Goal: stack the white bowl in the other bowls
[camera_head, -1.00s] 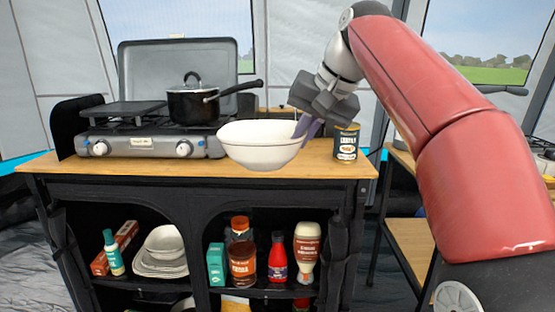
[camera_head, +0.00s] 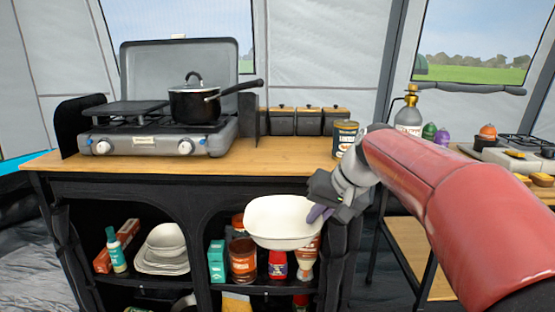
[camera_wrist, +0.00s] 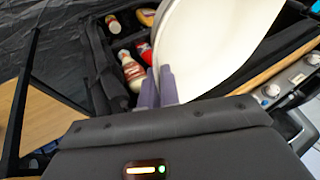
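The white bowl (camera_head: 284,222) is held in the air in front of the cabinet's right compartment, below the level of the countertop. My gripper (camera_head: 318,214) is shut on its right rim. In the wrist view, the fingers (camera_wrist: 160,88) pinch the edge of the white bowl (camera_wrist: 205,45). The other bowls (camera_head: 164,245) are white and stacked on dishes on the shelf in the cabinet's left compartment. They are not seen in the wrist view.
A teal-capped bottle (camera_head: 116,250) and a red box (camera_head: 128,234) stand left of the stacked bowls. Bottles and a jar (camera_head: 242,262) fill the right compartment behind the held bowl. The countertop (camera_head: 270,160) holds a stove (camera_head: 160,135), a pot (camera_head: 194,104) and a can (camera_head: 344,137).

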